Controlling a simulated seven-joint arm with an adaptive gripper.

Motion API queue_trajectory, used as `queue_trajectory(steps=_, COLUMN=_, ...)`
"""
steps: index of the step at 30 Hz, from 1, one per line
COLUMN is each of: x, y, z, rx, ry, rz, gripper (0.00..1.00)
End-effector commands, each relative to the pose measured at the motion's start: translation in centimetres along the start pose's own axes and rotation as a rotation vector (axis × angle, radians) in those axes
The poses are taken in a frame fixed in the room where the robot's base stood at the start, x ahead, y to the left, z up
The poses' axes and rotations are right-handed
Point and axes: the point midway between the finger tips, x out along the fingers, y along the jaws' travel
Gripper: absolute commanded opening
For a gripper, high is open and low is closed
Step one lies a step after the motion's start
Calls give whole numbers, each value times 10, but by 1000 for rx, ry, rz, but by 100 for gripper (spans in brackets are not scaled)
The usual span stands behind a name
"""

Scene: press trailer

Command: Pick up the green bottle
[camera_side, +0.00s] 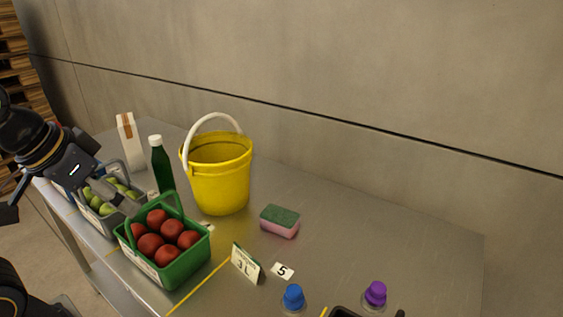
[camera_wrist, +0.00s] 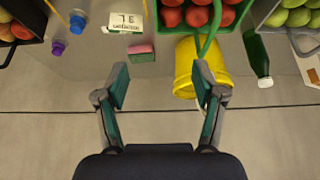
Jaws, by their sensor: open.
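The green bottle (camera_side: 161,166) with a white cap stands upright on the metal table, left of the yellow bucket and behind the green basket, in the side view. In the wrist view the green bottle (camera_wrist: 257,56) is at the upper right, right of the bucket. My gripper (camera_wrist: 162,78) is open, with nothing between its fingers. The bottle lies outside the fingers, off to their right in that view. In the side view my gripper (camera_side: 108,192) is at the left, over the crate of green fruit and apart from the bottle.
The yellow bucket (camera_side: 220,178) stands right of the bottle. The green basket (camera_side: 168,268) of red fruit is in front, the grey crate (camera_side: 97,218) to the left, and a white carton (camera_side: 130,142) behind. A wall runs behind.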

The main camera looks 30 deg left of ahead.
Motion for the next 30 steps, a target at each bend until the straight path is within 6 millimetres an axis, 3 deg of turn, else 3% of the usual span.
queue_trajectory(steps=2, x=-1, y=0, z=0, rx=20, ry=-4, rz=1, gripper=69)
queue_trajectory(steps=5, x=-19, y=2, z=-26, rx=55, ry=48, rz=6, gripper=69)
queue_trajectory(steps=8, x=-37, y=-5, z=-72, rx=65, ry=79, rz=-8, gripper=69)
queue_trajectory(steps=10, x=-44, y=-20, z=-113, rx=45, ry=83, rz=-31, gripper=69)
queue_trajectory(steps=14, x=-38, y=-69, z=-182, rx=-22, ry=68, rz=-82, gripper=69)
queue_trajectory(steps=18, x=-10, y=-149, z=-231, rx=-131, ry=30, rz=-132, gripper=69)
queue_trajectory(steps=21, x=16, y=-208, z=-241, rx=-216, ry=-4, rz=-158, gripper=69)
queue_trajectory(steps=24, x=41, y=-255, z=-234, rx=-297, ry=-40, rz=-172, gripper=69)
queue_trajectory(steps=27, x=60, y=-283, z=-216, rx=-355, ry=-82, rz=-176, gripper=69)
queue_trajectory(steps=30, x=71, y=-295, z=-204, rx=-383, ry=-102, rz=-178, gripper=69)
